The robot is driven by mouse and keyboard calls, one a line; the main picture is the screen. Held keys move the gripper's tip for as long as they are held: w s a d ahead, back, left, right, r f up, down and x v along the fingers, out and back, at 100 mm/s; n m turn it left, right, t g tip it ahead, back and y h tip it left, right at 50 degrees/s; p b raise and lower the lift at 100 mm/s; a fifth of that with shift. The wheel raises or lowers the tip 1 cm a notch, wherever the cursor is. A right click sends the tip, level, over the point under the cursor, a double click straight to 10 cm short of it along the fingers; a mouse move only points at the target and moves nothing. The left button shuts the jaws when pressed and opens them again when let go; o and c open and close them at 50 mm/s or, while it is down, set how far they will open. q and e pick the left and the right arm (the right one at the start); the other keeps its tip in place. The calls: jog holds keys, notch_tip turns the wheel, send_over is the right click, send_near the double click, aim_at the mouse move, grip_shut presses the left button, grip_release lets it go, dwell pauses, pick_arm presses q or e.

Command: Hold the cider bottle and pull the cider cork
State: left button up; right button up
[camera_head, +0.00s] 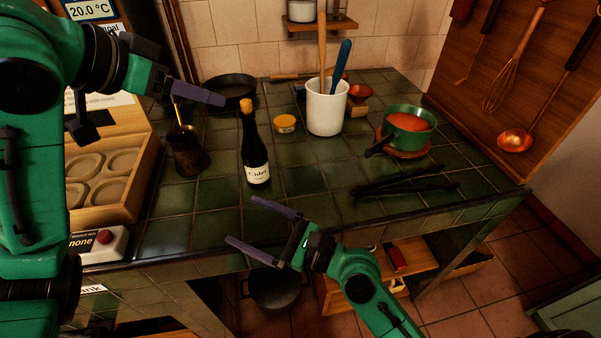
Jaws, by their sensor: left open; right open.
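The dark cider bottle (255,150) stands upright on the green tiled hearth, its white label facing me. The tan cork (246,106) sits in the top of its neck. My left gripper (205,95) is open and empty, to the left of the cork and apart from it; one purple finger shows clearly, the other is hard to make out. My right gripper (242,220) is open and empty at the hearth's front edge, below the bottle in the picture, its two purple fingers pointing left and apart from the bottle.
A copper pot (187,152) stands left of the bottle. A yellow-lidded jar (285,124) and a white utensil crock (326,108) stand to the right. Black tongs (405,182) and a green pan (408,123) lie farther right. A wooden tray (105,170) is at left.

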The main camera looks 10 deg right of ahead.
aim_at(245, 152)
jog(key=w+d+r+m, duration=0.1)
jog(key=w+d, duration=0.1)
jog(key=d, duration=0.1)
jog(key=w+d+r+m+h, duration=0.1)
jog(key=w+d, duration=0.2)
jog(key=d, duration=0.1)
jog(key=w+d+r, duration=0.1)
jog(key=w+d, duration=0.2)
jog(key=shift+d+r+m+t, duration=0.25)
jog(key=shift+d+m+t, duration=0.05)
jog(key=shift+m+t, duration=0.1)
jog(key=shift+w, duration=0.15)
jog(key=x, duration=1.4)
jog(key=shift+w+f, duration=0.1)
jog(key=shift+f, duration=0.15)
grip_shut()
